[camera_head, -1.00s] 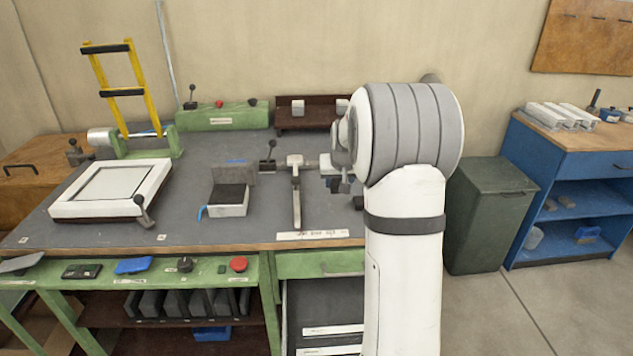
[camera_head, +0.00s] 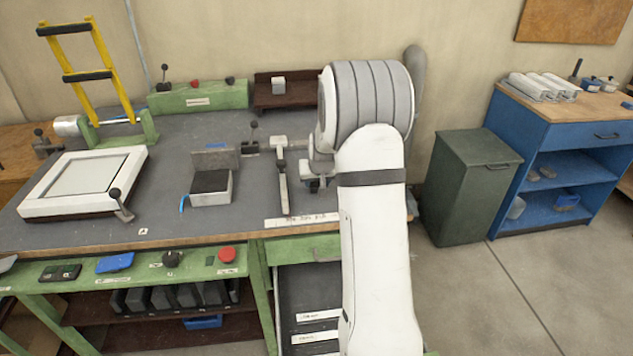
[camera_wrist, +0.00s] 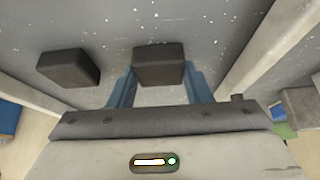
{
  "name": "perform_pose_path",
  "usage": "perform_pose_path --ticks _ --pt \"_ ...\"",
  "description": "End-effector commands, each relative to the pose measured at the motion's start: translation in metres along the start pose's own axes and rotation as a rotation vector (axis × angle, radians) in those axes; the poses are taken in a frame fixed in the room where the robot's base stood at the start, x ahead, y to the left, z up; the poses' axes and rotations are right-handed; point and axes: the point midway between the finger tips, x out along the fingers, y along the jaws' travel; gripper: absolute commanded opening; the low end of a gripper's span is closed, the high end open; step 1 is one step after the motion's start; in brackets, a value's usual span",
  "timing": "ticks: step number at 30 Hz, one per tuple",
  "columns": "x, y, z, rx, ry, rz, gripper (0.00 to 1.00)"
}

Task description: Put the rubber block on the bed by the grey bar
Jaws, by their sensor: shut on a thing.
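In the wrist view a dark rubber block (camera_wrist: 160,66) sits between the two blue fingers of my gripper (camera_wrist: 160,88), which is shut on it. A second, similar dark block (camera_wrist: 68,67) lies on the speckled grey surface to the left, apart from the fingers. In the head view my gripper (camera_head: 313,184) is low over the bench, right of a grey bar (camera_head: 283,183) that runs front to back; my arm hides most of it. Pale bars run along the left (camera_wrist: 32,90) and right (camera_wrist: 262,60) in the wrist view. I cannot tell whether the held block touches the surface.
A light block with a dark top (camera_head: 212,190) stands before a grey upright plate left of the bar. A white framed panel (camera_head: 80,185) is farther left. A green control box (camera_head: 195,97) and brown rack (camera_head: 290,92) line the back. A green bin (camera_head: 470,185) stands right.

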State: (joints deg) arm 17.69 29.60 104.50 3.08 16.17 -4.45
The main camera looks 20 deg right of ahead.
Motion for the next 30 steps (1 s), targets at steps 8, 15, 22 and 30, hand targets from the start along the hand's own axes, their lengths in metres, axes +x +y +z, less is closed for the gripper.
perform_pose_path --ticks 8,15,22,30 --pt "0.003 0.0 0.0013 0.0 0.002 0.0 0.22" --pt "0.0051 0.0 0.0026 0.0 0.002 0.0 0.55" --pt "0.0051 0.0 0.0026 0.0 0.002 0.0 0.67" --pt "-0.0008 0.0 -0.0002 0.0 0.002 0.0 0.67"
